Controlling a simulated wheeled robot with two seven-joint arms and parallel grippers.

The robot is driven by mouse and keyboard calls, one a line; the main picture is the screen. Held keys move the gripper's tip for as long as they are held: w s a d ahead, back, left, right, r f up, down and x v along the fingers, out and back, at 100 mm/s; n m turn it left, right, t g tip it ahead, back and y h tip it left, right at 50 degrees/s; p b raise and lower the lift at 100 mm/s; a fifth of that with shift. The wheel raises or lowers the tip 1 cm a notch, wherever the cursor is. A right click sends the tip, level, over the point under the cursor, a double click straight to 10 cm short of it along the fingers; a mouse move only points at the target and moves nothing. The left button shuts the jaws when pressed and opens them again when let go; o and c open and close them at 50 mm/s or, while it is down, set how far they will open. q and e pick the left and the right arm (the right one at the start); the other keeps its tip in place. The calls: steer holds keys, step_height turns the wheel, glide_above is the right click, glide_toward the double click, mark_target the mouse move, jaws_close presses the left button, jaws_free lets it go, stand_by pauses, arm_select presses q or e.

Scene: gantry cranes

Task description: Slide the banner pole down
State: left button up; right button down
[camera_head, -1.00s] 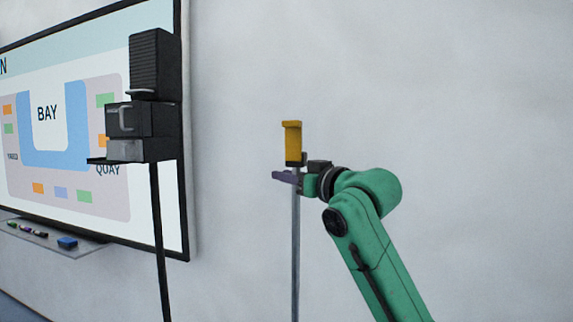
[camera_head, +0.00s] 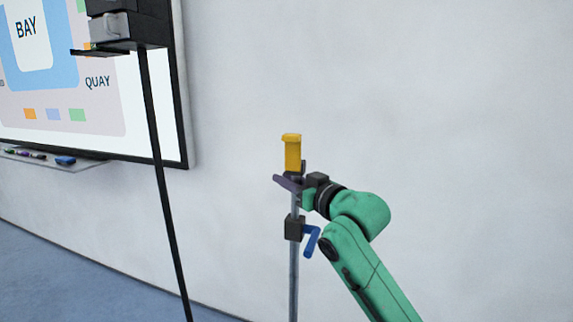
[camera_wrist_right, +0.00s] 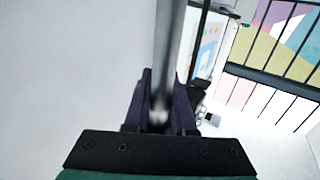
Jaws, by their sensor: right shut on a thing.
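The banner pole (camera_head: 294,268) is a thin grey upright pole with a yellow bracket (camera_head: 292,152) at its top. Lower on it sits a black clamp (camera_head: 294,228) with a blue lever (camera_head: 312,241) on its right side. My right gripper (camera_head: 290,184) comes from the right and is shut on the pole just below the yellow bracket, above the clamp. In the right wrist view the grey pole (camera_wrist_right: 170,45) runs between the two dark purple fingers (camera_wrist_right: 158,110). The pole's foot is below the head view. My left gripper is not in view.
A black device (camera_head: 125,25) on a black pole (camera_head: 160,170) stands at the left, in front of a wall-mounted whiteboard (camera_head: 110,110). A tray (camera_head: 55,162) with markers is under the board. The pale wall (camera_head: 450,120) behind the banner pole is bare; blue floor (camera_head: 80,270) shows lower left.

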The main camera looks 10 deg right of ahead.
steer(key=shift+f+b, duration=0.5)
steer(key=shift+f, duration=1.35)
steer(key=c, duration=0.8)
jaws_free()
steer(key=shift+r, duration=0.1)
steer(key=shift+o, duration=0.2)
steer(key=shift+s, duration=0.1)
steer(key=b+v, duration=0.3)
steer(key=v, duration=1.1)
steer(key=shift+s+b, duration=0.25)
steer(key=shift+b, duration=0.05)
